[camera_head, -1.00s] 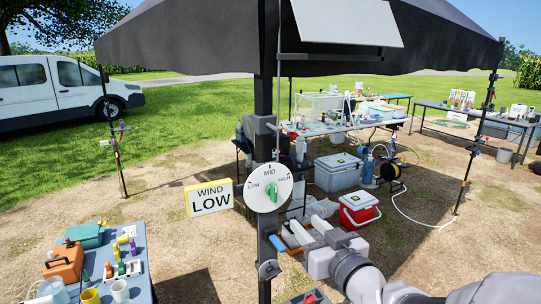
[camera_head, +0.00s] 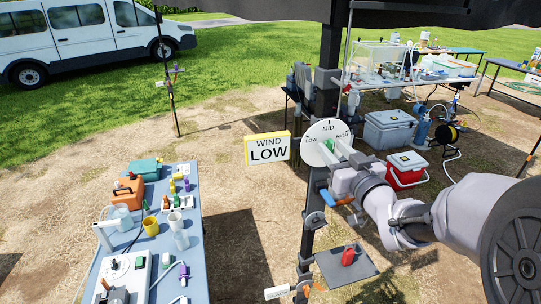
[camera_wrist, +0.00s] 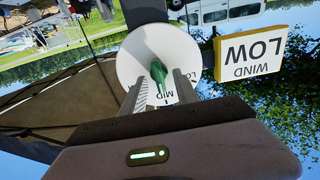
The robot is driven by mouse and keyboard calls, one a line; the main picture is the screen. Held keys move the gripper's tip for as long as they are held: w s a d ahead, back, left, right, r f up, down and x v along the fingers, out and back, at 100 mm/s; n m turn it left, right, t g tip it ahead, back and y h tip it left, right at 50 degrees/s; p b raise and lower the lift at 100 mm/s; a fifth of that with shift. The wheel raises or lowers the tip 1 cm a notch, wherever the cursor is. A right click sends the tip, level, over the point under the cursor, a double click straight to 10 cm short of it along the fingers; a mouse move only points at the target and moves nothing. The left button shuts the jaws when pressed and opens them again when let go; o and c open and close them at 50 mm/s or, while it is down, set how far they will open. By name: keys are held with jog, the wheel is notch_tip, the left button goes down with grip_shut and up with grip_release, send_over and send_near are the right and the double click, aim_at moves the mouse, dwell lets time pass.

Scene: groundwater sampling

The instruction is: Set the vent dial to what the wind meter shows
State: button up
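The yellow-edged wind meter (camera_head: 267,149) reads "WIND LOW"; it appears upside down in the wrist view (camera_wrist: 251,57). The white vent dial (camera_head: 318,131), marked LOW, MID and HIGH, is mounted on a dark post right of the meter. Its green knob (camera_head: 329,145) seems to point toward MID; in the wrist view the knob (camera_wrist: 158,74) has its narrow end toward the MID mark. My gripper (camera_wrist: 160,86) is at the dial face, its fingers open on both sides of the knob with visible gaps. My gripper (camera_head: 343,150) partly covers the dial in the head view.
A blue table (camera_head: 192,245) with bottles, cups and an orange case stands at left. A small dark shelf (camera_head: 365,267) with a red item is below the dial. A red cooler (camera_head: 405,180) and grey cooler (camera_head: 371,138) sit on the ground behind my arm.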

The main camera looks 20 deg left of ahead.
jog(key=shift+c, duration=0.3)
grip_shut()
jog(key=n+b, duration=0.2)
jog(key=b, duration=0.1)
jog(key=shift+s+f, duration=0.1)
jog(key=shift+f, duration=0.2)
jog(key=n+b, duration=0.9)
jog(key=shift+s+a+r+n, duration=0.1)
jog(key=shift+s+a+n, duration=0.05)
jog(key=shift+a+n, duration=0.15)
jog(key=shift+o, duration=0.3)
grip_release()
